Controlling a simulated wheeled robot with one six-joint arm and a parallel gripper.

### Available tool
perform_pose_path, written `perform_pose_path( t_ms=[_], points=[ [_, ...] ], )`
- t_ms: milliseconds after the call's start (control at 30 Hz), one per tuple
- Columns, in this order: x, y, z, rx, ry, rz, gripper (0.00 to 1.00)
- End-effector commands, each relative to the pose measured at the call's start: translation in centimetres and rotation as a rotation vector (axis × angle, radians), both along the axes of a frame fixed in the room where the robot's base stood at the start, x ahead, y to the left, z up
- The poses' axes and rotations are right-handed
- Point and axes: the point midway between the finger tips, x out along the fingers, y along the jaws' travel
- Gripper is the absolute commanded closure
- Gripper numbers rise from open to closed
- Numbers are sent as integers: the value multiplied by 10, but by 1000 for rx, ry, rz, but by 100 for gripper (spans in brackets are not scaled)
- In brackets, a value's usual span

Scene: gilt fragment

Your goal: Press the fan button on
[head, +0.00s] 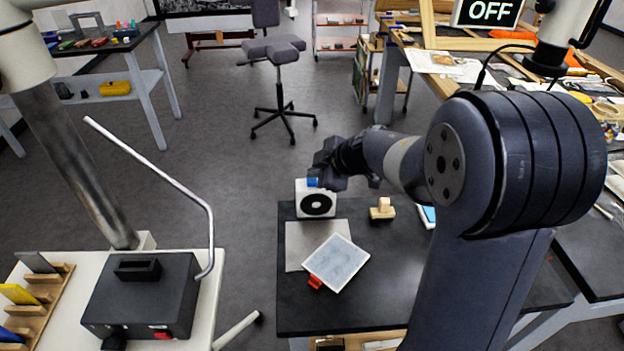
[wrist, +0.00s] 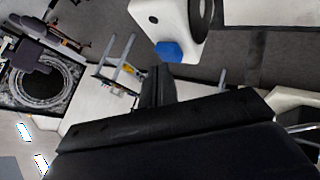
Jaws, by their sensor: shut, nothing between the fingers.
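The fan (head: 303,203) is a small white box with a round black grille, standing at the back left of the dark table. Its blue button (head: 312,182) is on its top. My gripper (head: 325,176) is shut and empty, close above the fan at the button's right side; I cannot tell whether it touches. In the wrist view the fan (wrist: 165,18) is at the top with the blue button (wrist: 178,51) on it, just beyond my dark shut fingers (wrist: 158,82). A display (head: 490,12) at the top right reads OFF.
On the dark table (head: 300,310) lie a grey mat (head: 300,238), a tilted white-framed panel (head: 336,262), a red piece (head: 314,282) and a wooden block (head: 382,208). A black box with a bent metal rod (head: 145,295) stands on the left bench. Open floor lies beyond the fan.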

Motion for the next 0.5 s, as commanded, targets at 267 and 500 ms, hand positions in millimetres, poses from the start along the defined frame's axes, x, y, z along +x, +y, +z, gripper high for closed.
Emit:
perform_pose_path(
  t_ms=[267,500],
  points=[
    [0,0,-6,-1,0,0,100],
    [0,0,-7,-1,0,0,100]
  ],
)
